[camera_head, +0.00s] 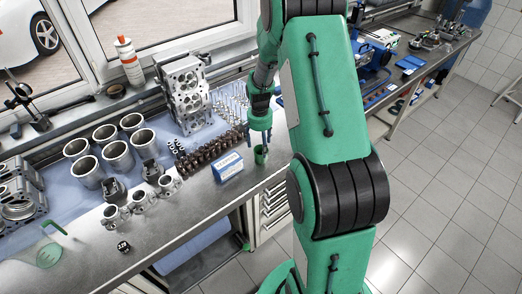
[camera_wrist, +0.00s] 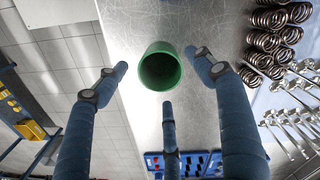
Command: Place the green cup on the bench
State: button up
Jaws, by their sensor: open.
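The green cup (camera_head: 260,156) is upright on or just over the metal bench (camera_head: 215,197), close to its front edge; I cannot tell if its base touches. In the wrist view the cup (camera_wrist: 160,70) shows its open mouth, near the bench edge. My gripper (camera_head: 259,143) points down above the cup. Its three blue fingers are spread apart around the cup's rim in the wrist view, with visible gaps between fingers and cup. The gripper is open and holds nothing.
A blue and white box (camera_head: 228,165) and several dark coil springs (camera_head: 205,150) stand left of the cup. Metal cylinder sleeves (camera_head: 118,155) and an engine block (camera_head: 184,95) are farther left. A clear green-handled jug (camera_head: 46,252) stands at the lower left.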

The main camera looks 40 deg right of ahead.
notch_tip(320, 180, up, 7)
dwell(0.3)
jog(key=shift+w, duration=0.1)
jog(key=shift+a, duration=0.1)
dwell(0.4)
jog(key=s+a+r+n+t, duration=0.15)
jog(key=s+a+r, duration=0.25)
jog(key=a+r, duration=0.55)
jog(key=s+a+r+n+t, duration=0.1)
jog(key=s+a+r+n, duration=0.35)
jog(key=r, duration=0.85)
jog(key=s+a+r+n+t, duration=0.1)
jog(key=s+a+r+n, duration=0.1)
jog(key=s+a+r, duration=0.2)
jog(key=s+a+r+n+t, duration=0.2)
jog(key=s+a+r, duration=0.1)
jog(key=s+a, duration=0.8)
jog(key=s, duration=0.4)
jog(key=shift+s+a+r, duration=0.15)
jog(key=shift+s+r, duration=0.05)
jog(key=shift+r, duration=0.15)
